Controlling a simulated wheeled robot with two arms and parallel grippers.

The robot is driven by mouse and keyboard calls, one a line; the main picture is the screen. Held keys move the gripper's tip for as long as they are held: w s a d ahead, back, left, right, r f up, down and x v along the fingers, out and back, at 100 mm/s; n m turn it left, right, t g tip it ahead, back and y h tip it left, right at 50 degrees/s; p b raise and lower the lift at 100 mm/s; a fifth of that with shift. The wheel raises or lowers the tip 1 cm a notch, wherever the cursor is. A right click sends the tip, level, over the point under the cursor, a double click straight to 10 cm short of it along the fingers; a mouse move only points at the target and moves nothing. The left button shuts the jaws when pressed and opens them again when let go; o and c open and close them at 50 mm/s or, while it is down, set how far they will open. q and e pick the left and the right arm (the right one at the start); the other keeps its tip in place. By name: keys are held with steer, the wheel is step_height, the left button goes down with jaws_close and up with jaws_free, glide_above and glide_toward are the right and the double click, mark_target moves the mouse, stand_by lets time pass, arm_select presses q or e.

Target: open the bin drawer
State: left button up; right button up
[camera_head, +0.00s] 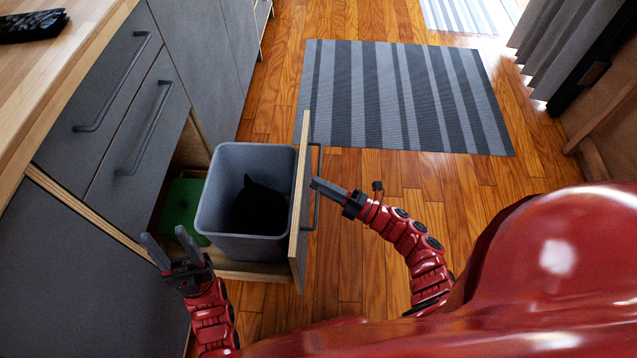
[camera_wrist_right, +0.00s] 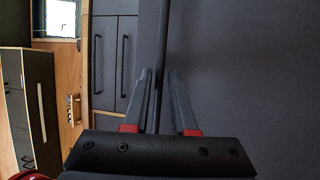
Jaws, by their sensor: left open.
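The bin drawer (camera_head: 299,205) is pulled out from the cabinet, with a gap behind its front panel. A grey bin (camera_head: 217,205), dark inside, stands in it. The drawer's dark handle (camera_head: 317,158) is on the outer face of the front. Exact contact is partly hidden. My left gripper (camera_head: 168,248) is open and empty near the cabinet, left of the bin.
A green object (camera_head: 181,208) lies inside the cabinet behind the bin. Closed grey drawers with handles (camera_head: 147,125) and a wooden counter (camera_head: 60,70) are at the left. A striped rug (camera_head: 400,97) lies on the wooden floor, which is clear beyond the drawer. A curtain hangs at upper right.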

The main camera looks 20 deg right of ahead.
steer(key=v, duration=1.6)
steer(key=shift+s+d+b, duration=0.25)
steer(key=shift+b, duration=0.1)
steer(key=shift+f, duration=0.1)
